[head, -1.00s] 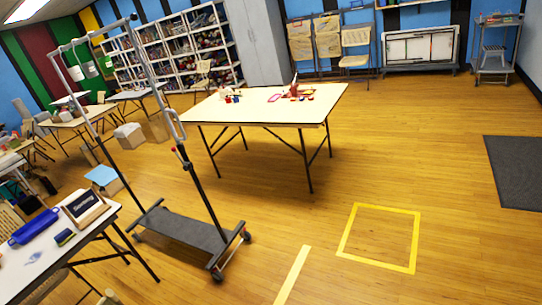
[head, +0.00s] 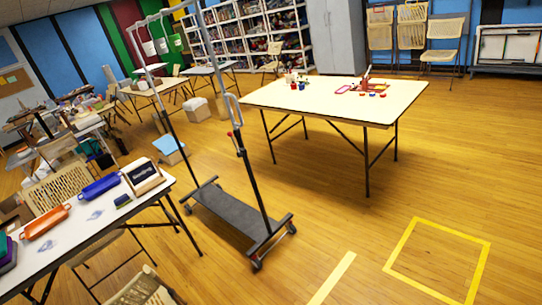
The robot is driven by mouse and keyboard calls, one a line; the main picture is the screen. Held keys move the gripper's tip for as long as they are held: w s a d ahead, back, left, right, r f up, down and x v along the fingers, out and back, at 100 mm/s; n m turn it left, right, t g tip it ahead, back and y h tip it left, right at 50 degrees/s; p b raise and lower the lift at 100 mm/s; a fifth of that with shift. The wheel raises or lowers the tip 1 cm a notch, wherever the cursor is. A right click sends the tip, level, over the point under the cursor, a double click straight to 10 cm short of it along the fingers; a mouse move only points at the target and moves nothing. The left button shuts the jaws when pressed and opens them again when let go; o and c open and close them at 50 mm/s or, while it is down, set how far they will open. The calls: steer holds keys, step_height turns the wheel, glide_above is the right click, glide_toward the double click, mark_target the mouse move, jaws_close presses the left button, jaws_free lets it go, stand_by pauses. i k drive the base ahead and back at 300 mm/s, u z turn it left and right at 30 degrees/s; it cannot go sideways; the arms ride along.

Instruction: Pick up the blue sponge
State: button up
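I cannot clearly make out a blue sponge. A small dark blue and green block (head: 123,200), possibly a sponge, lies on the white table (head: 155,207) at the lower left. A long blue dish-like object (head: 101,187) lies to its left, and a box with a dark label (head: 143,176) stands behind it to the right. Tiny red and blue items also sit on the far table, too small to identify. My gripper does not show in this view.
An orange long object (head: 46,221) lies on the near table. A wheeled grey rack (head: 237,217) stands between it and the far white table (head: 335,97). Folding chairs (head: 62,181) crowd the left. The wooden floor at right is clear, with a yellow taped square (head: 438,262).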

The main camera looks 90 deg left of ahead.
mark_target(120, 202)
steer(key=u, duration=1.8)
steer(key=i, duration=2.65)
steer(key=u, duration=2.5)
steer(key=i, duration=0.2)
steer(key=u, duration=0.55)
